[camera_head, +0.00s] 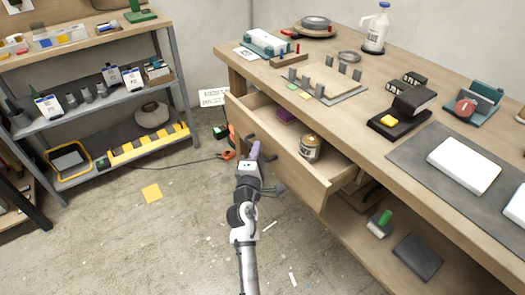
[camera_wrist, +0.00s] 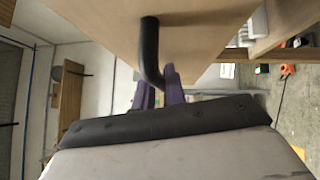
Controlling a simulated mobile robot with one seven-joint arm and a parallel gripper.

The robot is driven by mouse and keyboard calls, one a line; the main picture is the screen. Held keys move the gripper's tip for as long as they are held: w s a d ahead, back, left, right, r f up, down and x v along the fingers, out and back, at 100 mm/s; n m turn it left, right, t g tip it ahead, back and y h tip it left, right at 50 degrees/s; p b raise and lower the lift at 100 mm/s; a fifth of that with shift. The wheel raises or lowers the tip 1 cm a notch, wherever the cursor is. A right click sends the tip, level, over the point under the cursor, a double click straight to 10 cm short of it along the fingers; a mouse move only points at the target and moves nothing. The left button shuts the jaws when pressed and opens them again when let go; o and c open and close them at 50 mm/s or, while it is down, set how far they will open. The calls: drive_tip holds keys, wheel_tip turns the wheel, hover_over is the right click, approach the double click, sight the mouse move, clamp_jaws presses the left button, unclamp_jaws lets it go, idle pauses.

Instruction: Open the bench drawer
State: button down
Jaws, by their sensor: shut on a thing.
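The bench drawer (camera_head: 290,165) is a light wooden drawer under the workbench top. It stands pulled out, and its inside shows in the head view. A purple block (camera_head: 286,115) and a tin with a label (camera_head: 310,148) are in it. My gripper (camera_head: 255,149) is at the outer face of the drawer front. In the wrist view the black bar handle (camera_wrist: 149,45) sticks out from the wooden drawer front (camera_wrist: 205,30). The purple fingers of my gripper (camera_wrist: 159,90) are shut on this handle. The fingertips are partly hidden behind it.
The workbench (camera_head: 400,125) carries tools, a white bottle (camera_head: 376,28) and a grey mat (camera_head: 430,150). Its lower shelf (camera_head: 350,225) holds a few items. A metal shelf unit (camera_head: 95,105) stands at the left. The floor between is mostly clear, with a yellow sheet (camera_head: 152,192) and a cable.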

drive_tip(key=s+a+b, duration=0.4)
drive_tip(key=s+a, duration=0.2)
drive_tip(key=a, duration=0.3)
drive_tip(key=shift+s+a, duration=0.2)
drive_tip(key=shift+s, duration=0.2)
drive_tip(key=c, duration=1.5)
unclamp_jaws()
drive_tip(key=shift+o, duration=0.2)
drive_tip(key=shift+s, duration=0.1)
